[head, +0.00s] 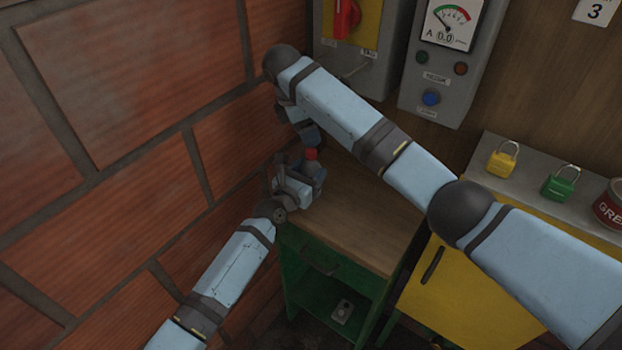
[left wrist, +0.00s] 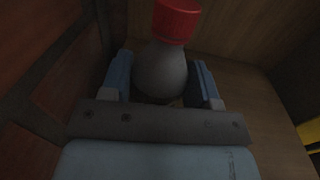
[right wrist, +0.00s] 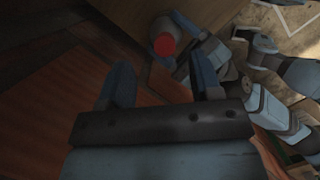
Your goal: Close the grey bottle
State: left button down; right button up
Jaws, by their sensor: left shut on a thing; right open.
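The grey bottle (left wrist: 160,72) stands between the fingers of my left gripper (left wrist: 163,88), which is shut on its body. A red cap (left wrist: 177,20) sits at the top of the bottle's neck; how tightly it is seated cannot be told. In the head view the red cap (head: 311,154) shows above my left gripper (head: 297,182), at the left part of the small wooden-topped table. My right gripper (right wrist: 166,88) is open and empty, with the red cap (right wrist: 165,44) beyond its fingertips in the right wrist view. In the head view my right arm mostly hides its gripper.
The wooden tabletop (head: 372,205) is bare to the right of the bottle. A brick wall (head: 120,130) stands close on the left. A grey box with a red switch (head: 342,18) and a gauge panel (head: 440,80) hang behind. A yellow padlock (head: 501,162) and a green padlock (head: 560,184) sit on the right cabinet.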

aim_at(311, 151)
jog(key=s+a+r+n+t+y, duration=0.1)
jog(key=s+r+n, duration=0.2)
jog(key=r+n, duration=0.3)
jog(key=shift+r+n, duration=0.25)
jog(key=shift+n, duration=0.65)
jog(key=shift+a+f, duration=0.1)
jog(key=x, duration=1.1)
jog(key=shift+w+a+f, duration=0.15)
jog(key=shift+w+f, duration=0.15)
jog(key=shift+f, duration=0.1)
jog(key=shift+t, duration=0.3)
grip_shut()
grip_release()
